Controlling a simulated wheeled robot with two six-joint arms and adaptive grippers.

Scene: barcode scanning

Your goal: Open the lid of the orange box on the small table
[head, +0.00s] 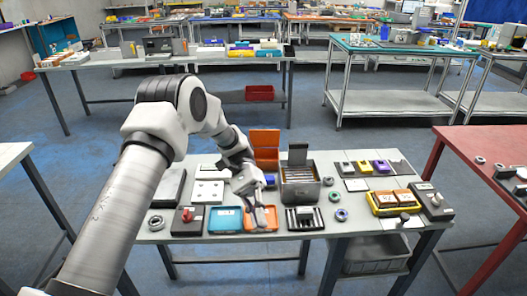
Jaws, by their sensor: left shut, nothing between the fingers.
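The small table (330,245) stands in front of me with many items on it. An orange box (266,158) stands at its back middle, and its darker orange lid (265,138) is raised upright behind it. My left arm reaches in from the left, and its gripper (259,217) points down in front of the box. The gripper is shut and empty, just above or touching an orange tray (271,222) near the front edge; I cannot tell which. The arm's wrist hides part of the area left of the box. My right gripper is not in view.
A metal box (300,190) with a raised lid stands right of the orange box. A teal tray (224,221) and a red-knobbed device (186,222) lie at front left. A yellow tray (381,210) is at right. A red table (490,145) stands further right.

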